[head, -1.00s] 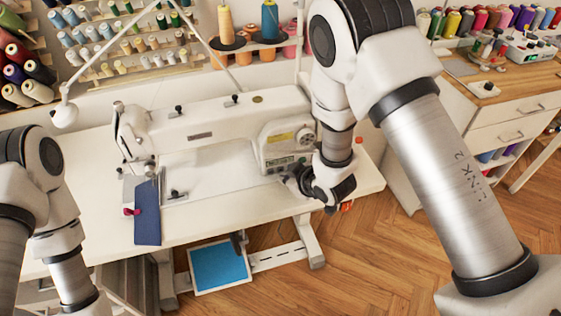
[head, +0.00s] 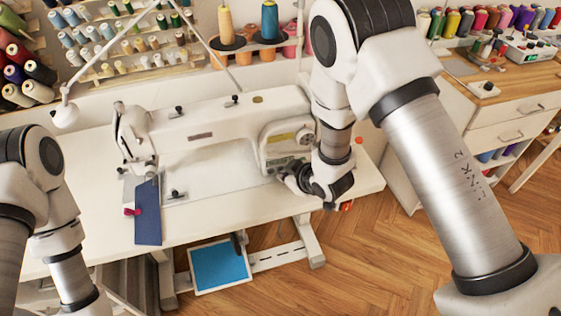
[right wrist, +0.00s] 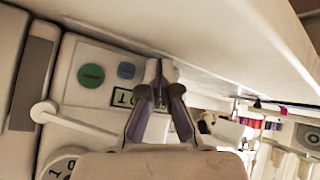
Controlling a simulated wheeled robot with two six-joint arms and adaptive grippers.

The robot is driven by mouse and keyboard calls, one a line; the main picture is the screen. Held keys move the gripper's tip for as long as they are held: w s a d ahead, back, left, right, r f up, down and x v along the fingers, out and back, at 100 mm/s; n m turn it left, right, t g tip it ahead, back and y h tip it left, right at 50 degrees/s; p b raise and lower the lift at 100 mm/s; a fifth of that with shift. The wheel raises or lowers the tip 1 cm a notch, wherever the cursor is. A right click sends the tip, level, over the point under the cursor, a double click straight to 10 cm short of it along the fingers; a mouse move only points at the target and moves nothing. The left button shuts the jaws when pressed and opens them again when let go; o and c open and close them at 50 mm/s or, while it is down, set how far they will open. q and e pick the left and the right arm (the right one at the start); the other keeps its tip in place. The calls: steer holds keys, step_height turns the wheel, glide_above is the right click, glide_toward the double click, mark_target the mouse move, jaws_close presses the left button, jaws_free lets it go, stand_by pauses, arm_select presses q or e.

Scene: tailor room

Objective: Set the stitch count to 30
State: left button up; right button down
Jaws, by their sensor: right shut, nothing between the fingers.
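The white sewing machine (head: 200,135) stands on its table, with a control panel (head: 268,165) at the right end of its body. In the right wrist view the panel carries a green round button (right wrist: 91,76), a blue button (right wrist: 126,71) and a small display (right wrist: 122,97). The display seems to start with "1"; my fingers hide the rest. My right gripper (right wrist: 159,82) is shut and empty, its tips close to the panel beside the blue button. I cannot tell whether they touch. In the head view it (head: 290,172) partly covers the panel. My left gripper is out of view.
A dark blue cloth (head: 148,215) hangs over the table's front edge near the needle. A white lever (right wrist: 72,120) and a numbered dial (right wrist: 62,165) sit near the panel. Thread spools (head: 269,20) stand behind the machine. A drawer cabinet (head: 500,120) stands right.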

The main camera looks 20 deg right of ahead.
steer(key=shift+w, duration=0.1)
steer(key=shift+s, duration=0.6)
steer(key=shift+s+d, duration=0.1)
steer(key=shift+s, duration=2.9)
